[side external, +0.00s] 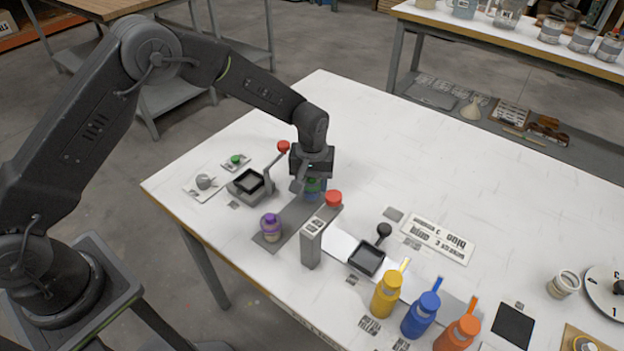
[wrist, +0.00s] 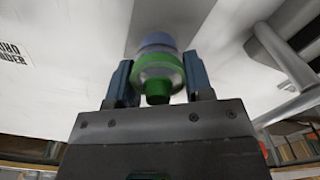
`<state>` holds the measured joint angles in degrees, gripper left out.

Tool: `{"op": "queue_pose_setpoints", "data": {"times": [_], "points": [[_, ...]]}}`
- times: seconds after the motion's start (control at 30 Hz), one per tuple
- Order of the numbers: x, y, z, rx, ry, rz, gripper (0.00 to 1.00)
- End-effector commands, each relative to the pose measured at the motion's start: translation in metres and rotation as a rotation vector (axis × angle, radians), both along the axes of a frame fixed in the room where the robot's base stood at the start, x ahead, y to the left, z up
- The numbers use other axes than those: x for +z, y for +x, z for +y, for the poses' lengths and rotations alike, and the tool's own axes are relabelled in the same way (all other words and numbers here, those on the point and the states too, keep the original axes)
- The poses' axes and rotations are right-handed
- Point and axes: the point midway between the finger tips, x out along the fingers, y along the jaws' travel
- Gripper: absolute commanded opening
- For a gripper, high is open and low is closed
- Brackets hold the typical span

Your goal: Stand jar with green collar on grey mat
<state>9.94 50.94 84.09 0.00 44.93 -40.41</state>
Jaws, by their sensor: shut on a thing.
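The jar with the green collar (side external: 312,194) is between the fingers of my gripper (side external: 311,183), its bluish body below the collar. In the wrist view my gripper (wrist: 160,82) is shut on the jar (wrist: 158,68) around the green collar, one finger on each side. The jar looks roughly upright. It shows at the far end of a long grey mat (side external: 268,242); I cannot tell whether its base touches the mat. A jar with a purple top (side external: 271,226) stands on the near end of this mat.
A grey post (side external: 311,245) with a red knob (side external: 333,198) stands close to the jar's right. A lever device with a black tray (side external: 249,183) is on the left. Yellow (side external: 387,293), blue (side external: 421,314) and orange (side external: 458,334) bottles stand at the front. The back of the table is clear.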

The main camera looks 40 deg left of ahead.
Motion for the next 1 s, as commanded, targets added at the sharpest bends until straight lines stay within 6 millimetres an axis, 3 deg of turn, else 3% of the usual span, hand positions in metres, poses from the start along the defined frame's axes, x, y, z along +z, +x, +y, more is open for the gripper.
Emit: {"op": "queue_pose_setpoints", "data": {"times": [0.43,0.47,0.73,0.9,1.0], "points": [[-0.0033,0.0001,0.0,0.0,0.0,0.0,0.2],[-0.0033,0.0001,0.0,0.0,0.0,0.0,0.49],[-0.0034,0.0,0.0,0.0,0.0,0.0,0.75],[-0.0034,0.0,0.0,0.0,0.0,0.0,0.77],[-0.0036,-0.0001,0.0,0.0,0.0,0.001,0.85]]}}
